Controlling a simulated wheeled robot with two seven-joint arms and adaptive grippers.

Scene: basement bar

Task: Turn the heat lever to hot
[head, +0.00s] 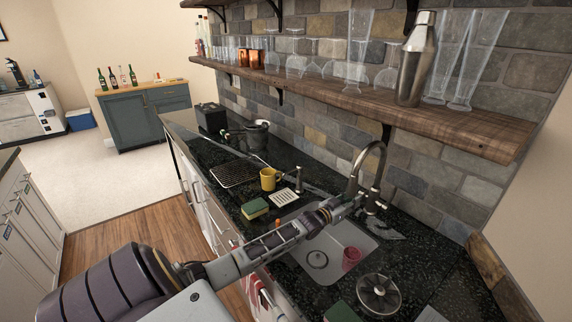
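The curved metal tap (381,155) stands behind the sink (345,268) on the dark counter. I cannot make out the heat lever for certain; the area around the tap's base is small and partly covered by my gripper. My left arm reaches in from the lower left across the sink. My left gripper (359,201) is at the tap's lower body, close to it or touching; I cannot tell which. Its fingers are too small to show whether they are open or shut. My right gripper is out of view.
A yellow mug (268,179), a green sponge (255,208) and a white slotted dish (285,198) stand left of the sink. A red cup (351,258) is in it. A metal strainer (379,294) lies in front. A wooden shelf (330,92) with glasses overhangs the counter.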

